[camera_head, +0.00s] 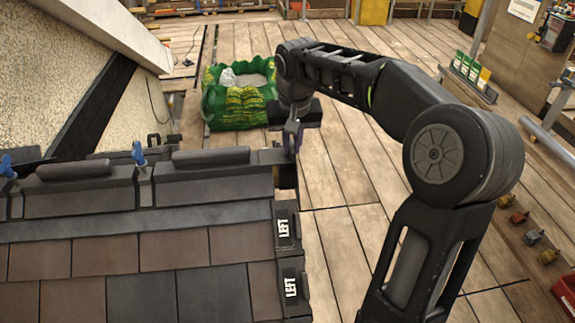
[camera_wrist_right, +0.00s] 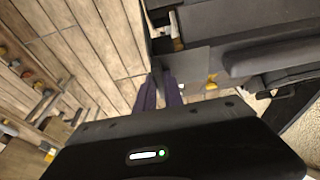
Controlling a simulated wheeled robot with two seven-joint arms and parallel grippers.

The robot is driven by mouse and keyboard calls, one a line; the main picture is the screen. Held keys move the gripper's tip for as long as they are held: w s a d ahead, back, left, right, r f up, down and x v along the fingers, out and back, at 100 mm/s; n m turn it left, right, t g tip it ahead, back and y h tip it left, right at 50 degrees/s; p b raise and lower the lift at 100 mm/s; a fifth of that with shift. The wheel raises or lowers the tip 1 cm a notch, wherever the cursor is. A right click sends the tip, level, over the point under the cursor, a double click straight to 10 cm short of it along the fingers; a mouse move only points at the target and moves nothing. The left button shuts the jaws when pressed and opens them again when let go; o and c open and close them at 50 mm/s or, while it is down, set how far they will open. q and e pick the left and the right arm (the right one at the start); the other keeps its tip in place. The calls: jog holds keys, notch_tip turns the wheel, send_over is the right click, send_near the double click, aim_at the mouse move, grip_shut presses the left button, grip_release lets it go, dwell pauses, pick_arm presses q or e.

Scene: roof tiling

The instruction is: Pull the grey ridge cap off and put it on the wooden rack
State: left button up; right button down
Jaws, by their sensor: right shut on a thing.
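Dark grey ridge caps with raised rolls run along the top of the tiled roof (camera_head: 140,255) in the head view. The end ridge cap (camera_head: 222,188) lies at the right end of this row and also shows in the right wrist view (camera_wrist_right: 235,88). My right gripper (camera_head: 292,142) is at the row's right end, fingers pointing down. In the right wrist view its purple fingers (camera_wrist_right: 161,90) are shut on the grey edge of the end cap. The exact contact is partly hidden. I cannot make out the wooden rack with certainty. My left gripper is not in view.
Blue-handled clamps (camera_head: 138,153) stand between the ridge caps. A green bag (camera_head: 238,108) stands on the plank floor behind the gripper. Tiles marked LEFT (camera_head: 288,287) edge the roof. Bare plank floor (camera_head: 335,185) lies right of the roof.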

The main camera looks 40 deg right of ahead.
jog(key=shift+s+d+r, duration=0.1)
jog(key=shift+s+d, duration=0.2)
jog(key=shift+d, duration=0.25)
jog(key=shift+s+d+r, duration=0.1)
jog(key=shift+s+d, duration=0.15)
jog(key=shift+d, duration=0.25)
dwell(0.7)
jog(key=shift+s+d+p, duration=0.1)
jog(key=shift+s+d, duration=0.35)
jog(key=shift+d, duration=0.35)
jog(key=shift+s+d+p, duration=0.1)
jog(key=shift+s+d, duration=0.4)
jog(key=shift+d, duration=0.35)
jog(key=shift+s+d+p, duration=0.1)
jog(key=shift+s+d, duration=0.35)
jog(key=shift+d, duration=0.35)
jog(key=shift+d+r, duration=0.1)
jog(key=shift+r, duration=0.05)
jog(key=shift+s+d+r+p, duration=0.35)
jog(key=shift+d+r+p, duration=0.3)
jog(key=shift+r+p, duration=0.05)
jog(key=shift+s+d+r+p, duration=0.35)
jog(key=shift+d+r+p, duration=0.25)
jog(key=shift+r+p, duration=0.1)
